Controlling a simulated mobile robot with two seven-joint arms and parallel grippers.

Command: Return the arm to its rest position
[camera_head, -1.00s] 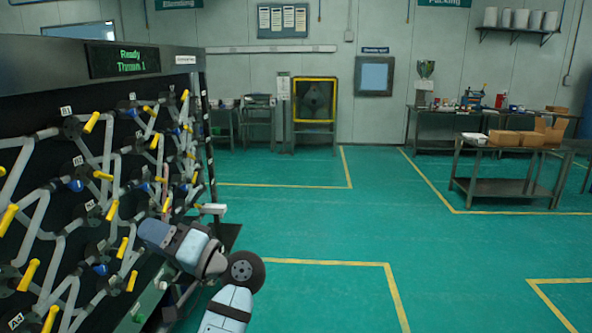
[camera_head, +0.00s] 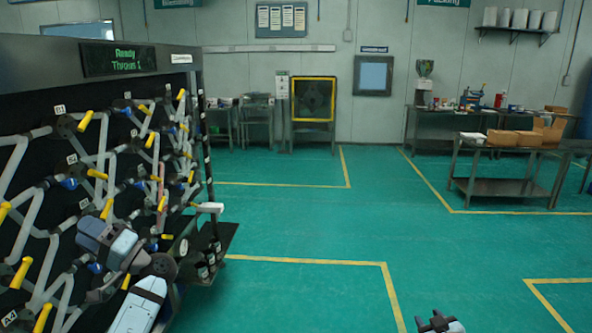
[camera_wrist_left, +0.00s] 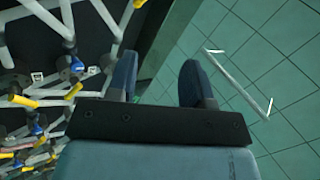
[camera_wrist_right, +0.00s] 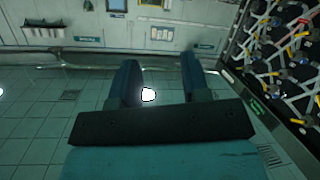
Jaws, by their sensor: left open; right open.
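My left arm reaches up from the bottom left in the head view, in front of the pipe panel (camera_head: 60,185). In the left wrist view my left gripper (camera_wrist_left: 158,80) has its fingers apart with nothing between them; pipes and yellow handles are to its left and floor to its right. My right gripper (camera_wrist_right: 158,75) has its fingers apart and empty in the right wrist view, facing floor and wall. Only a small grey part of my right arm shows at the bottom edge of the head view.
The panel carries several yellow handles, blue fittings and a screen (camera_head: 118,60) reading "Ready". A white part (camera_head: 208,207) sticks out from its right side. A metal table (camera_head: 500,186) with boxes stands at the right. The green floor (camera_head: 300,220) between is clear.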

